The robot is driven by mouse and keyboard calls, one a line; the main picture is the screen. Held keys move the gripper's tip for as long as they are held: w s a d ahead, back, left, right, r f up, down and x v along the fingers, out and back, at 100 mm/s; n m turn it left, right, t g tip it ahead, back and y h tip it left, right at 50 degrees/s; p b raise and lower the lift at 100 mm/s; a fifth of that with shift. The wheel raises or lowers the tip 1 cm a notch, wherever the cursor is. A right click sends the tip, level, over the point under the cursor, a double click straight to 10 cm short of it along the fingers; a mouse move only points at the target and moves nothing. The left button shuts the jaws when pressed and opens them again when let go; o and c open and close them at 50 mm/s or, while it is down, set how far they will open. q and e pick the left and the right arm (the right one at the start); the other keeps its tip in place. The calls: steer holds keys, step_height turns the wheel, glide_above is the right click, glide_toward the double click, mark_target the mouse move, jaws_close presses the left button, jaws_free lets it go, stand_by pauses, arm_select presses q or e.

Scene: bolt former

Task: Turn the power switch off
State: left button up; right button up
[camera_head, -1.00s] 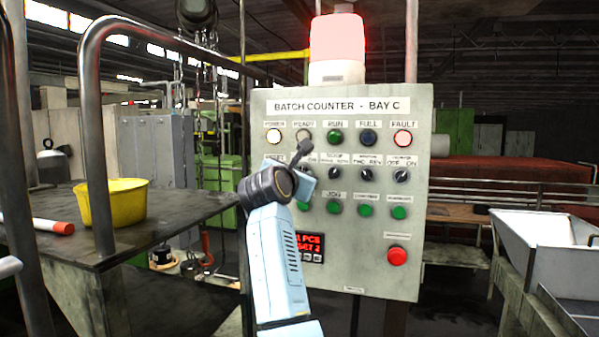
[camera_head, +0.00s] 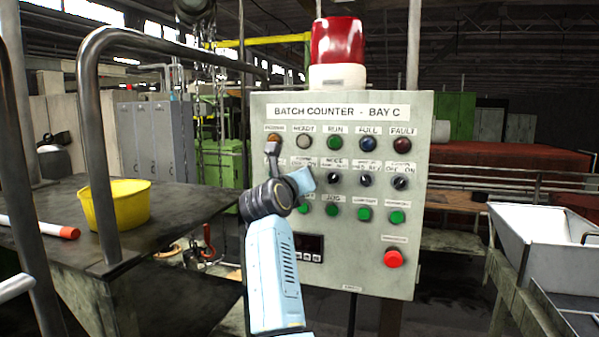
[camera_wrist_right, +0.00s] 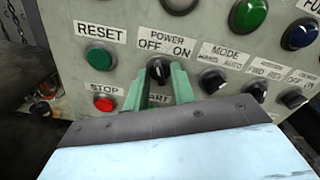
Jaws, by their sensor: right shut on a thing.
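The power switch (camera_wrist_right: 158,70) is a black rotary knob under the "POWER OFF ON" label in the right wrist view. My right gripper (camera_wrist_right: 162,84) has its two green fingers either side of this knob and is shut on it. The knob's small pale mark looks turned toward the OFF side. In the head view my right gripper (camera_head: 303,180) is against the panel and hides the switch. The power lamp (camera_head: 273,138) at the panel's upper left is a dull amber, unlit. My left gripper is not in view.
The grey control panel (camera_head: 415,240) carries several lamps, knobs and buttons, with a red button (camera_head: 393,258) at lower right. The small display (camera_head: 309,243) is blank. A yellow bowl (camera_head: 125,205) stands on the left table.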

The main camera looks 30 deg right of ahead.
steer(key=shift+r+n+p, duration=0.1)
steer(key=shift+n+p, duration=0.2)
steer(key=shift+n, duration=0.2)
steer(key=o, duration=1)
steer(key=b+v, duration=0.2)
steer(key=v, duration=0.5)
steer(key=shift+s+a+b, duration=0.15)
steer(key=shift+s+b, duration=0.1)
steer(key=shift+b, duration=0.15)
